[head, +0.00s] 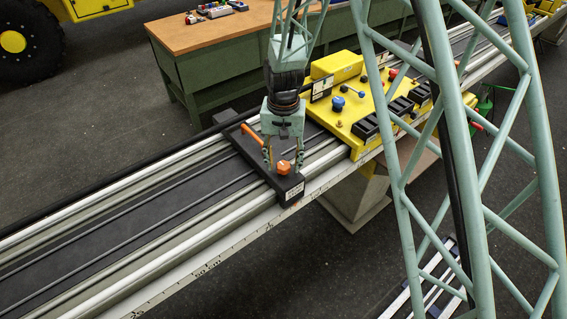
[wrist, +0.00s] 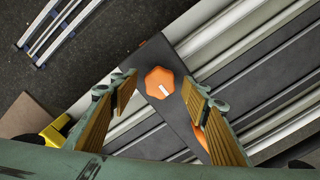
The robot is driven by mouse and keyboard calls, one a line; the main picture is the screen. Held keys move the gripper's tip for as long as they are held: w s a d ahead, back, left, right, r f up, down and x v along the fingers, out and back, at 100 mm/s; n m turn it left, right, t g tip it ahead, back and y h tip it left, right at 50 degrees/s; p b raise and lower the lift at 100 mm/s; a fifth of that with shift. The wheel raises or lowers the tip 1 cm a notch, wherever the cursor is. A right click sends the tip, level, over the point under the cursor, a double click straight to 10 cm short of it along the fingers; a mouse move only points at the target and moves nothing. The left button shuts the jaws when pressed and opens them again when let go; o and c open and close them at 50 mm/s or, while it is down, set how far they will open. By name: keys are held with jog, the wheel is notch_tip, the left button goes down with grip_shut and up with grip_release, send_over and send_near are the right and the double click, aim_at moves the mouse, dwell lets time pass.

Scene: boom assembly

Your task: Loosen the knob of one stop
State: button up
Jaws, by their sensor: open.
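A black stop (head: 294,188) sits across the rail (head: 150,215). Its orange knob (head: 283,168) is near the front edge of the rail, and an orange lever (head: 249,131) lies further back on the stop. In the wrist view the knob (wrist: 160,82) is a lobed orange disc with a white mark, on the dark stop plate (wrist: 152,125). My gripper (head: 283,170) is open above the stop, with the knob between and just beyond its fingertips. In the wrist view the fingers (wrist: 160,85) stand on either side of the knob with visible gaps. The lever is mostly hidden behind the right finger there.
A yellow block (head: 360,105) with a blue knob, black parts and a raised box stands on the rail just right of the stop. A green workbench (head: 215,60) stands behind. The rail left of the stop is clear. My lattice arm crosses the right side.

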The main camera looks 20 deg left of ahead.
jog(key=shift+c, duration=0.2)
jog(key=c, duration=0.8)
jog(key=shift+c, duration=0.2)
